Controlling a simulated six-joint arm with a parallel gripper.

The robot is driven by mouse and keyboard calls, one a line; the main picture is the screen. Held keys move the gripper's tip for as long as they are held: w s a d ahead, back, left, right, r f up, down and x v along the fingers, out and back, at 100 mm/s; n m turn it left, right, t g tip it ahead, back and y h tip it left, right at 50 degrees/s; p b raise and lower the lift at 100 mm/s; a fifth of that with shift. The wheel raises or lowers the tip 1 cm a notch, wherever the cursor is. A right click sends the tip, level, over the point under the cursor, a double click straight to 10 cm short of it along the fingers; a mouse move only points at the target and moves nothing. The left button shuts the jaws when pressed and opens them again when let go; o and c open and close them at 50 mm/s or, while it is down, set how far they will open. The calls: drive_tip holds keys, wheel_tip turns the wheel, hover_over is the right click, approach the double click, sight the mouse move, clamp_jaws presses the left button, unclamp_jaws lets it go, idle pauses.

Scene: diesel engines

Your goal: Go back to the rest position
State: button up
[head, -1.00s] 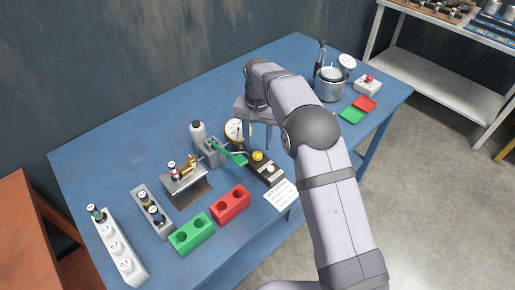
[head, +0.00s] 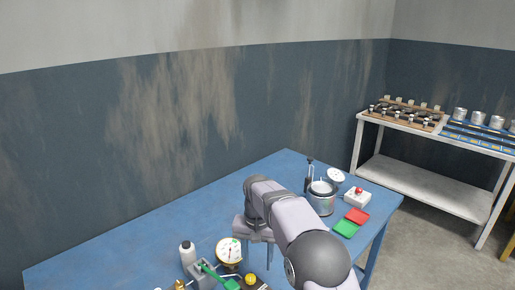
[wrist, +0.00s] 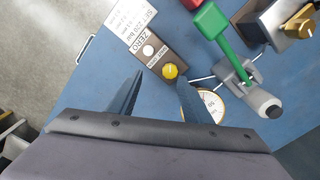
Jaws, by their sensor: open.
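My gripper (wrist: 157,98) is open and empty in the wrist view, its two dark fingers apart above the blue table (wrist: 85,85). In the head view my gripper (head: 255,255) points down over the table, partly hidden by my own arm. Between and beyond the fingers is a dark box with a yellow knob (wrist: 170,71) and a white button. A round dial gauge (wrist: 208,104) lies partly behind the right finger. The gauge also shows in the head view (head: 229,251), left of my gripper.
A green-handled pump device (wrist: 212,30) with a grey-white bottle stands close by. At the table's right end are a metal pot (head: 321,198), a red tray (head: 356,216), a green tray (head: 346,229) and a white box with a red button (head: 357,197). A shelf (head: 430,180) stands behind.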

drive_tip(key=s+d+f, duration=0.1)
drive_tip(key=s+d, duration=0.4)
drive_tip(key=s, duration=0.4)
drive_tip(key=s+d+n, duration=0.1)
drive_tip(key=s+d, duration=0.4)
drive_tip(key=s, duration=0.5)
drive_tip(key=s+d+f+n, duration=0.1)
drive_tip(key=s+d, duration=0.4)
drive_tip(key=s, duration=0.5)
drive_tip(key=shift+f, duration=0.3)
